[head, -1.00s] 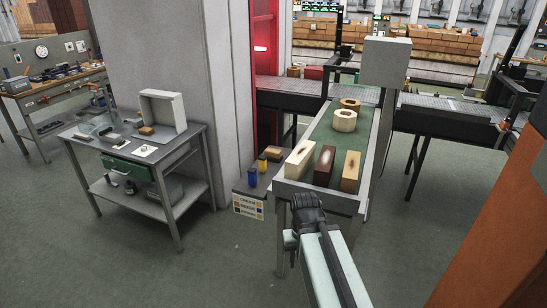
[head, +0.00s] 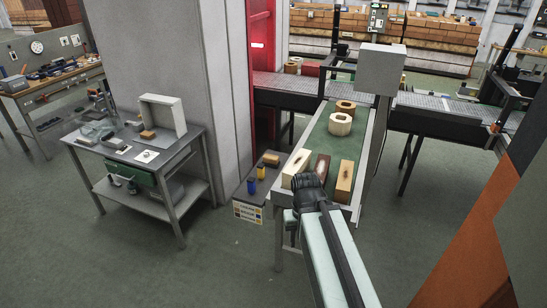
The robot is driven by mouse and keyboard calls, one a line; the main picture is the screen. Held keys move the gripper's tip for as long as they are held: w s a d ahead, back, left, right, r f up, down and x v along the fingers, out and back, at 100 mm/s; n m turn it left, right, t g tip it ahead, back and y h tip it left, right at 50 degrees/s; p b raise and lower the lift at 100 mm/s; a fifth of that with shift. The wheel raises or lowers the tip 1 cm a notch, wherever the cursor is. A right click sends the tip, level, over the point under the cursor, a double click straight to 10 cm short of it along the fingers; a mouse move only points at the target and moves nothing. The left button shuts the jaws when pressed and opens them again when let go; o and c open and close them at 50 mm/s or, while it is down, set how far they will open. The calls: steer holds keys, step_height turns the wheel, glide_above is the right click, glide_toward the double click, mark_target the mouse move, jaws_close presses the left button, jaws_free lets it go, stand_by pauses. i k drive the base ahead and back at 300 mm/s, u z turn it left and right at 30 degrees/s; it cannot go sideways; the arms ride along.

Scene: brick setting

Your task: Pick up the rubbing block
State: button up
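I cannot tell for sure which thing is the rubbing block. A small brown block (head: 147,135) lies on the grey workbench at the left, in front of an upright pale frame. Another small tan block (head: 271,159) lies on the low grey stand beside the green-topped table. On that table's near end are a cream block (head: 295,166), a dark red block (head: 321,167) and a tan block (head: 344,180). My gripper (head: 309,186) shows at the table's near edge and hides the lower part of the red block. Its fingers are too dark and small to read.
The grey workbench (head: 185,147) holds several small items. A grey box on a post (head: 381,69) stands at the table's right. The floor (head: 225,265) between bench and table is clear.

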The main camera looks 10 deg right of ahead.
mark_target(271, 161)
steer(key=z, duration=0.05)
steer(key=i, duration=1.25)
steer(key=u, duration=0.8)
steer(key=i, duration=1.15)
steer(key=u, duration=0.7)
